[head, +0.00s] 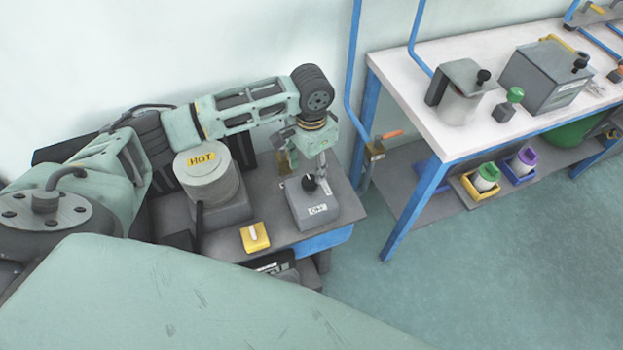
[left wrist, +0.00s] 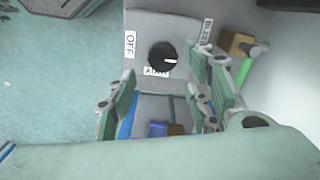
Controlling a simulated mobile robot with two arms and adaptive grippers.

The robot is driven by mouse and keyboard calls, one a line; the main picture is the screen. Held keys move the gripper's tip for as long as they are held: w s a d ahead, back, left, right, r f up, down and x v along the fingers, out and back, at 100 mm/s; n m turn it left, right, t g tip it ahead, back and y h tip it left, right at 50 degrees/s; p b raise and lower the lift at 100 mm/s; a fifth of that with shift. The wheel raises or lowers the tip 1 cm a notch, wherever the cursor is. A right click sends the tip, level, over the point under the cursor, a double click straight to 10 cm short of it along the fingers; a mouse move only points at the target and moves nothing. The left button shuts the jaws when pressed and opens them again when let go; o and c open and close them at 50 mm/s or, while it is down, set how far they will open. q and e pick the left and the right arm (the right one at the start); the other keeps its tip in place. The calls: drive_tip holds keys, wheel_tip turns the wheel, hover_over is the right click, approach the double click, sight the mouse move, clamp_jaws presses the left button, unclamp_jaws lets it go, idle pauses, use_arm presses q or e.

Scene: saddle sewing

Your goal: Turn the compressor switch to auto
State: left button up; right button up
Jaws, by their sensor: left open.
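The compressor switch is a black round knob (head: 311,182) on a sloped grey box (head: 316,213) at the bench's right end. In the left wrist view the knob (left wrist: 162,57) has a white mark pointing right. An OFF label (left wrist: 130,44) is left of it, another label (left wrist: 207,30), hard to read, is to its upper right, and a third, partly covered by the knob, is just below. My left gripper (head: 308,163) is over the box, close above the knob. It is open, its fingers (left wrist: 163,88) spread either side. I cannot tell whether they touch the box. My right gripper is out of view.
A cylinder marked HOT (head: 208,184) and a yellow switch plate (head: 254,238) stand left of the box.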

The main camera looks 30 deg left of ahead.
sight(312, 182)
use_arm(q)
wheel_tip(312, 182, down, 7)
drive_tip(key=shift+d+r, duration=0.1)
idle(0.3)
drive_tip(key=c, duration=1.1)
